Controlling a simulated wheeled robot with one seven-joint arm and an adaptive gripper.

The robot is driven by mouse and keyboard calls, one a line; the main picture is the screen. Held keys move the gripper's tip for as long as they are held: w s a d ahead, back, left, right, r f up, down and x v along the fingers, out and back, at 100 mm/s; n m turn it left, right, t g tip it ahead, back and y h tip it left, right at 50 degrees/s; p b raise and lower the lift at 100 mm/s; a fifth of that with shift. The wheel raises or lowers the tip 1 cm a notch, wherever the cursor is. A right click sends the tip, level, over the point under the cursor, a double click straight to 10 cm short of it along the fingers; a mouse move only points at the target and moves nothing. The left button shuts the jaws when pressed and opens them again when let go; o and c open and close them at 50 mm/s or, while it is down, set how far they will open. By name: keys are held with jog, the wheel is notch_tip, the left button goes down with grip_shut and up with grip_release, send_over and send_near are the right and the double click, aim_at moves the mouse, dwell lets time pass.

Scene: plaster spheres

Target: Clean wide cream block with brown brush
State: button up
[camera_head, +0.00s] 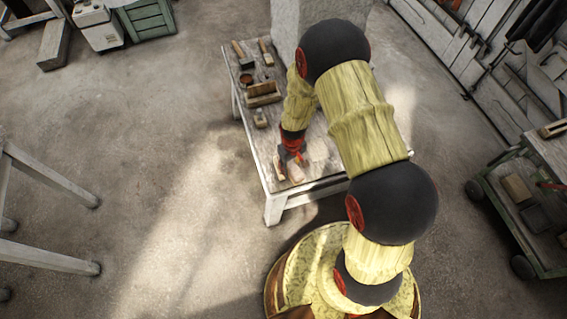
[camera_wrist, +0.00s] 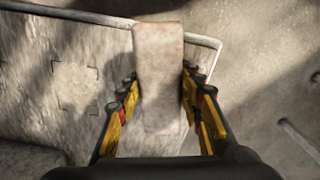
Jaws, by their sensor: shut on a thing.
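My gripper (camera_head: 292,160) is low over the near end of the work table and is shut on a long pale cream block with a pinkish tint (camera_wrist: 158,70). In the wrist view, the fingers (camera_wrist: 157,95) lie along both long sides of the block. The block points out past the table edge, and its underside is hidden. In the head view, it shows partly below my gripper (camera_head: 297,173). Two handled tools, looking like brushes, lie at the far end: one at the left (camera_head: 241,52), one to its right (camera_head: 265,51). I cannot tell which is the brown brush.
The grey table (camera_head: 262,165) also holds a wooden box (camera_head: 263,94), a small reddish bowl (camera_head: 246,79) and a small brown item (camera_head: 260,118). A pale square patch with dark corner marks (camera_wrist: 75,87) lies left of the block. A green cart (camera_head: 520,195) stands right.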

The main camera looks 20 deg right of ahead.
jog(key=shift+w+a+b, duration=0.25)
jog(key=shift+w, duration=0.75)
jog(key=shift+w+a+b, duration=0.2)
jog(key=shift+w+a, duration=0.05)
jog(key=shift+w, duration=0.75)
jog(key=shift+s+d+p, duration=0.25)
jog(key=shift+s+p, duration=0.15)
jog(key=shift+s, duration=0.6)
jog(key=shift+s+d, duration=0.25)
jog(key=shift+s, duration=0.9)
jog(key=shift+w+a+r+p, duration=0.15)
jog(key=shift+w+r+p, duration=0.15)
jog(key=shift+w, duration=0.25)
jog(key=shift+w+a+r+p, duration=0.1)
jog(key=shift+w+r+p, duration=0.05)
jog(key=shift+w+r, duration=0.35)
jog(key=shift+f, duration=0.1)
jog(key=shift+r+p, duration=0.9)
jog(key=shift+r, duration=0.35)
